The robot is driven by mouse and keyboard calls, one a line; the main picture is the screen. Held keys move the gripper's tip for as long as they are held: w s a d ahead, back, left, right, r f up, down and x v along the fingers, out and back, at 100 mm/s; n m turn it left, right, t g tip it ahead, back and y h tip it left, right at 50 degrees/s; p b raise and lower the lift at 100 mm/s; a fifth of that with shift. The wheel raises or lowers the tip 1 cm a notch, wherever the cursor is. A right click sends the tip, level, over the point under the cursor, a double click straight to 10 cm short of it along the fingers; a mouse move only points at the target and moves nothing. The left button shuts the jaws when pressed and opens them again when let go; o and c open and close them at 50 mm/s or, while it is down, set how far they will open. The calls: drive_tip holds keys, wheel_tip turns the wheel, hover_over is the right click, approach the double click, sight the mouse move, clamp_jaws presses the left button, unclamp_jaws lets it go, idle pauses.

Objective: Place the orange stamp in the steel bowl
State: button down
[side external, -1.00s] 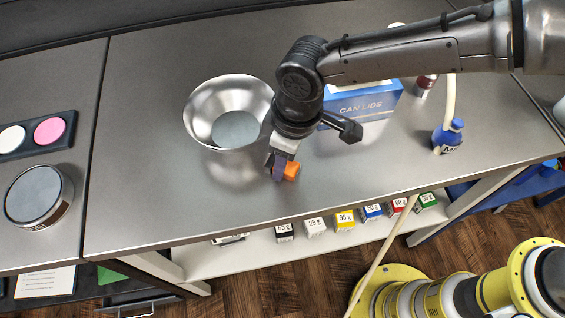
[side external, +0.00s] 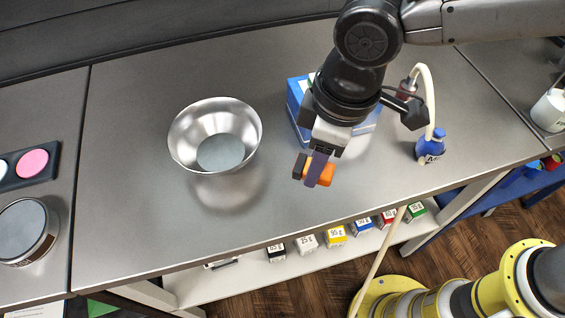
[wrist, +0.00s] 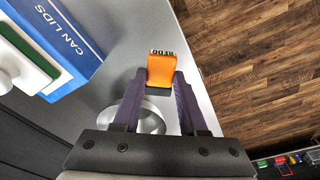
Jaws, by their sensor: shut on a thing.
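The orange stamp (side external: 328,174) is between the fingers of my gripper (side external: 315,170), which is shut on it. In the wrist view the orange stamp (wrist: 161,72) sits between the dark purple fingertips of my gripper (wrist: 159,88), its printed end facing away from the gripper. The stamp appears raised above the bench. The steel bowl (side external: 186,143) stands upright on the bench to the left of my gripper, with a flat grey bottom and nothing visible in it. In the wrist view part of the bowl (wrist: 152,112) shows between the fingers, partly hidden.
A blue CAN LIDS box (side external: 297,95) stands behind my gripper, partly hidden by my arm. A blue-capped bottle (side external: 431,148) is to the right. Labelled small blocks (side external: 307,244) sit on the shelf below. The bench between bowl and gripper is clear.

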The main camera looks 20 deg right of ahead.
drive_tip(key=s+d+r, duration=0.3)
drive_tip(key=s+d, duration=0.1)
drive_tip(key=d, duration=0.1)
drive_tip(key=shift+d, duration=0.15)
drive_tip(key=w+a+r+n, duration=0.2)
drive_tip(key=w+r+n, duration=0.1)
drive_tip(key=w+r, duration=0.45)
hover_over(253, 148)
drive_tip(key=f, duration=0.6)
drive_tip(key=d+f, duration=0.1)
drive_tip(key=f, duration=0.2)
drive_tip(key=shift+s, duration=0.4)
drive_tip(key=shift+w+a+f, duration=0.15)
drive_tip(key=shift+f, duration=0.55)
drive_tip(key=shift+w+a+f, duration=0.1)
drive_tip(key=shift+a+f, duration=0.1)
drive_tip(key=shift+f, duration=0.55)
drive_tip(key=shift+w+a+f, duration=0.15)
drive_tip(key=shift+f, duration=0.55)
drive_tip(key=shift+f, duration=0.1)
